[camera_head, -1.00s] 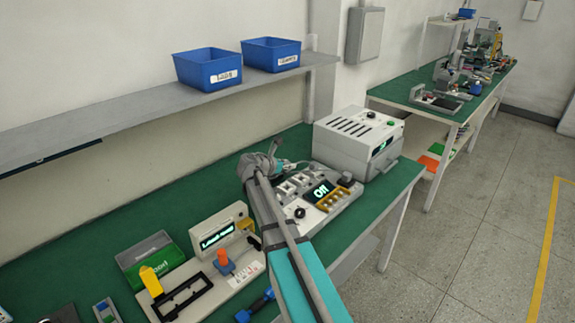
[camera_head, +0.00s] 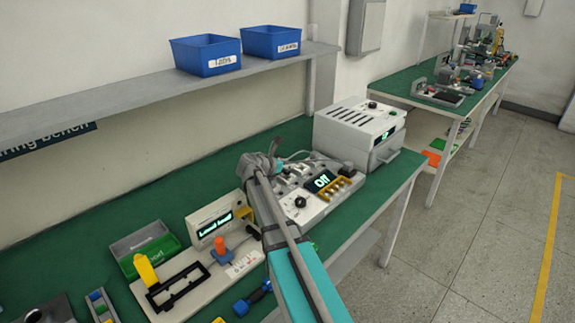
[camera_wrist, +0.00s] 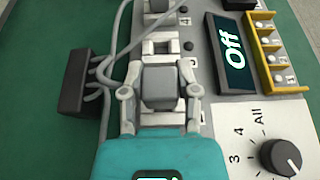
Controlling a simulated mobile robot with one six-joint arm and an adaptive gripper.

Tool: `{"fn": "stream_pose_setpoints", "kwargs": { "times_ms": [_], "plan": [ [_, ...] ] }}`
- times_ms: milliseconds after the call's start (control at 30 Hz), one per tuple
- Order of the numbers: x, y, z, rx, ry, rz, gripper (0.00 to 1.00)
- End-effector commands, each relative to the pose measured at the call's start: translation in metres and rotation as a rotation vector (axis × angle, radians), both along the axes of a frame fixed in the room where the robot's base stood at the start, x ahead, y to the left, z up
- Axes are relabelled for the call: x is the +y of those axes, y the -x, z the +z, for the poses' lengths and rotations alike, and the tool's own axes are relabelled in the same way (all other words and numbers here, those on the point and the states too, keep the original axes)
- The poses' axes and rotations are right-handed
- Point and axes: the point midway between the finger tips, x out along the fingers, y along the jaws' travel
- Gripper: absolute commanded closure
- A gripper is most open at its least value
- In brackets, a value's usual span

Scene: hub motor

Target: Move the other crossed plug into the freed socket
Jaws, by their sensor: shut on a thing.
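My gripper (camera_wrist: 160,92) is shut on a grey block-shaped plug (camera_wrist: 159,82) in the wrist view, one finger on each side of it. The plug sits over the row of white sockets on the grey test panel (camera_wrist: 222,118). I cannot tell whether it is seated or just above its socket. A white socket frame (camera_wrist: 162,46) shows just beyond it. Grey cables (camera_wrist: 117,45) run to a dark block (camera_wrist: 72,82) at the left. In the head view my arm hides most of the plug row; the panel's display (camera_head: 321,181) reads Off.
A dial knob (camera_wrist: 281,157) and a yellow rack (camera_wrist: 272,50) with white round pieces are on the panel's right. A white instrument box (camera_head: 350,135) stands behind the panel. A fixture with an orange-topped blue part (camera_head: 222,253) is left of my arm.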

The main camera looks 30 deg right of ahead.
Motion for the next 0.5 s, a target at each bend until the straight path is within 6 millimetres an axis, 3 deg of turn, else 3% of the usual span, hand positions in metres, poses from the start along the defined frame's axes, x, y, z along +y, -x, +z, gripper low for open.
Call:
{"fn": "stream_pose_setpoints", "kwargs": {
  "times_ms": [500],
  "plan": [
    [0.0, 0.0001, -0.0037, 0.0, 0.0, 0.0, 1.0]
  ]
}}
